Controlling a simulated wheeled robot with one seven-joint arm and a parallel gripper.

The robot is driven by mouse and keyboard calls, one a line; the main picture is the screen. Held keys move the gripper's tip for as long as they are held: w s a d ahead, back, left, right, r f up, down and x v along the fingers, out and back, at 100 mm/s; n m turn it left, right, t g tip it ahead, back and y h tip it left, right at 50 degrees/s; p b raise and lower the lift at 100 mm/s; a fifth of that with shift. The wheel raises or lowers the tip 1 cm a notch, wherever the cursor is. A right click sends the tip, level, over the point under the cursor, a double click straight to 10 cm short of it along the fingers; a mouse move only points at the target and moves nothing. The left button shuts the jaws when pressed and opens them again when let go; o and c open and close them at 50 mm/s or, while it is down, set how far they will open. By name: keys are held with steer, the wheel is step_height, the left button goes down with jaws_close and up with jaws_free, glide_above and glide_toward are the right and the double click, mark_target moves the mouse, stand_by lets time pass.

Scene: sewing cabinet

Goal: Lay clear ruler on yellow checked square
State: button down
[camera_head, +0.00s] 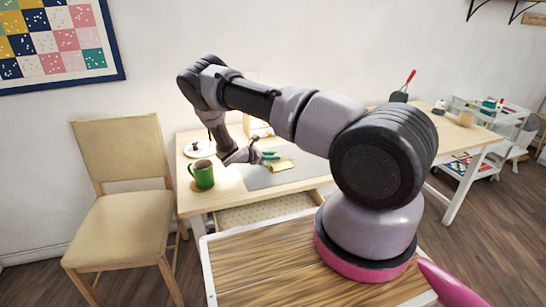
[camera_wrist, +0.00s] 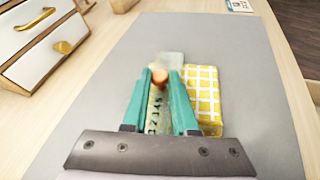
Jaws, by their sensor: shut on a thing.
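My gripper (camera_wrist: 161,80) has teal fingers and is shut on the orange-brown knob of the clear ruler (camera_wrist: 169,59). The ruler is see-through, with dark numbers showing between the fingers. The yellow checked square (camera_wrist: 205,98) lies on the grey mat (camera_wrist: 255,60), directly to the right of the fingers, and part of it seems to show through the ruler. I cannot tell whether the ruler touches the square or hangs just above it. In the head view my gripper (camera_head: 268,155) is low over the mat, beside the yellow square (camera_head: 281,166); the ruler is too small to make out there.
A green mug (camera_head: 202,174) stands on the table left of the mat. A small white drawer cabinet (camera_wrist: 40,50) with brass handles is at the upper left in the wrist view. A chair (camera_head: 120,215) stands left of the table. The mat's right side is bare.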

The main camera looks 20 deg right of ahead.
steer(key=shift+f, duration=0.1)
steer(key=c, duration=0.6)
jaws_free()
step_height(320, 180, up, 10)
stand_by(0.4)
